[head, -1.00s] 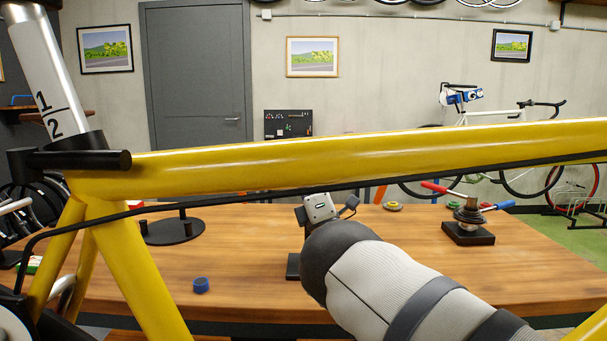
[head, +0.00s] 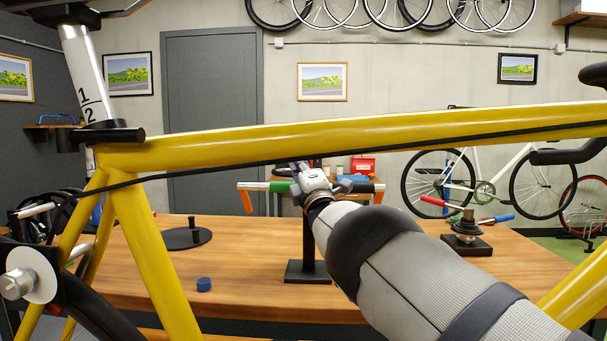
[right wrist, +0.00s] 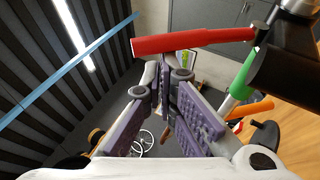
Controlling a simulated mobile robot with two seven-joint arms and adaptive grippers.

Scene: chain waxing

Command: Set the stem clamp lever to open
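My right gripper (head: 314,175) is small and partly covered by my own forearm in the head view, in front of a black stand (head: 306,245) on the bench. In the right wrist view the gripper (right wrist: 165,82) has its purple pads apart and nothing between them. A red handle (right wrist: 190,41) crosses just beyond its fingertips; I cannot tell if they touch. It runs toward a dark joint at upper right. A green handle (right wrist: 241,78) and an orange handle (right wrist: 250,109) are right of the fingers. Which one is the stem clamp lever is unclear. My left gripper is out of view.
The yellow bicycle frame (head: 240,151) crosses in front of the wooden bench (head: 235,250). On the bench are a blue cap (head: 204,284), a black round base (head: 182,239) and a device with red and blue handles (head: 466,228). The left front of the bench is mostly clear.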

